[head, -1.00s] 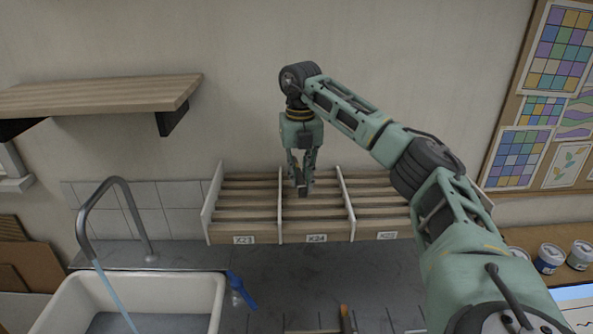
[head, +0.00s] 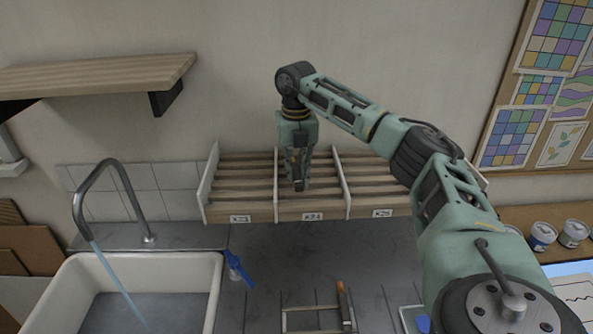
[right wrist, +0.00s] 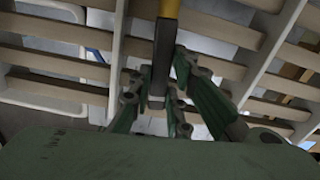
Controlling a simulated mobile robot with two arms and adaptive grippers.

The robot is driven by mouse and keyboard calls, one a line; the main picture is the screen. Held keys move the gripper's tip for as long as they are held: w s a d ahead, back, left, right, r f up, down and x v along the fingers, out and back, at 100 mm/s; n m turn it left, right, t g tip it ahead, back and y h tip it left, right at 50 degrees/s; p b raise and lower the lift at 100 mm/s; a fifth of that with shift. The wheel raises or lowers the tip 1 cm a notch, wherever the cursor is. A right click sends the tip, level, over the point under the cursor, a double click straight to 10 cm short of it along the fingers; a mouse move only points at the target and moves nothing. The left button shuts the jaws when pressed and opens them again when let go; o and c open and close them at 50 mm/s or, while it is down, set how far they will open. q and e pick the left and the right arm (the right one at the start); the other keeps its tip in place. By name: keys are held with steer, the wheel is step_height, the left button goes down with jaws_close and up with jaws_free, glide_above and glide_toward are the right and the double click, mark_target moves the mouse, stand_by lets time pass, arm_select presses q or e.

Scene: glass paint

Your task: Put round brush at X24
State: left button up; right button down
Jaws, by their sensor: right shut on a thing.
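My right gripper (head: 298,184) points down at the rack's middle compartment, marked X24 (head: 313,216). It is shut on a slim thing, likely the round brush. In the right wrist view the brush (right wrist: 166,45) shows as a dark grey shaft with a yellow part at the top edge, between the green fingers (right wrist: 160,108). The brush's full length is hidden, and I cannot tell whether it touches the slats. The wooden rack (head: 240,206) has white dividers and horizontal slats. My left gripper is not in view.
Compartments X23 (head: 240,219) and X25 (head: 382,213) flank the middle one. A tray (head: 312,329) with an orange-tipped tool (head: 341,292) stands at the front. A sink (head: 75,265) with running tap is left, a blue-handled tool (head: 236,262) beside it, paint jars (head: 543,236) right.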

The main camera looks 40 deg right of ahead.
steer(key=shift+f, duration=0.55)
stand_by(0.5)
steer(key=shift+r, duration=0.1)
stand_by(0.6)
steer(key=c, duration=1.6)
jaws_free()
steer(key=shift+o, duration=0.2)
steer(key=o, duration=0.6)
steer(key=shift+o, duration=0.2)
steer(key=shift+r, duration=4)
